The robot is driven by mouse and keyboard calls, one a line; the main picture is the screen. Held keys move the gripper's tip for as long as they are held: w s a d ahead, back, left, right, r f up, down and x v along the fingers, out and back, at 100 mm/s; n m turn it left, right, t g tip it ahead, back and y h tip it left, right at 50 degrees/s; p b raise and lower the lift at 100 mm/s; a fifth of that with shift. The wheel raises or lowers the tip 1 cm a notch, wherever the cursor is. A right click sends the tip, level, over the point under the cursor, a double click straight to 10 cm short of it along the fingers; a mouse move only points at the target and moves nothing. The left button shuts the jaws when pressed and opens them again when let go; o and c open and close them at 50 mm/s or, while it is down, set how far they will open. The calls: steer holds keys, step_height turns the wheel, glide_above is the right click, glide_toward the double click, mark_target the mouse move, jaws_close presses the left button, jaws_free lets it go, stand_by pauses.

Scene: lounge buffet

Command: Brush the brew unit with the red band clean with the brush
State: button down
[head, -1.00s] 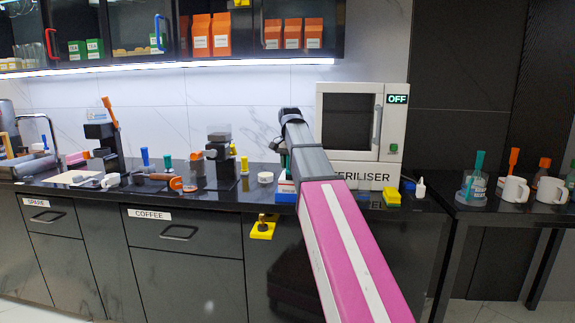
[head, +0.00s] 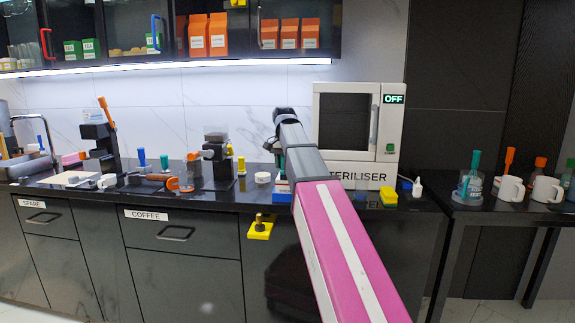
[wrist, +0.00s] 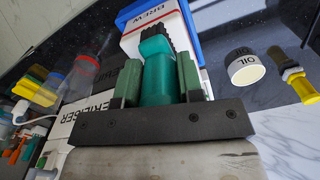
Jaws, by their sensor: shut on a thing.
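My gripper (wrist: 150,85) is shut on a teal brush (wrist: 157,72), whose dark head points away from the wrist. In the head view the gripper (head: 272,147) is at the far end of my arm, above the counter and mostly hidden by it. A white box marked BREW (wrist: 150,18), with blue edges, lies just beyond the brush head in the wrist view. In the head view this box (head: 282,190) is partly behind my arm.
A white steriliser (head: 390,155) marked OFF stands right of my arm. A round OIL tub (wrist: 243,68) and a yellow-and-black item (wrist: 296,82) are close by. A coffee grinder (head: 217,155) stands to the left. A yellow block (head: 389,196) sits near the counter's front edge.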

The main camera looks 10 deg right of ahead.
steer(key=shift+d, duration=0.1)
steer(key=shift+s+d, duration=0.15)
steer(key=shift+d, duration=0.15)
steer(key=shift+f, duration=0.1)
stand_by(0.9)
steer(key=shift+a, duration=0.1)
steer(key=shift+s+d, duration=0.25)
steer(key=shift+d, duration=0.55)
steer(key=shift+s+d, duration=0.2)
steer(key=shift+d, duration=0.55)
steer(key=shift+r, duration=0.2)
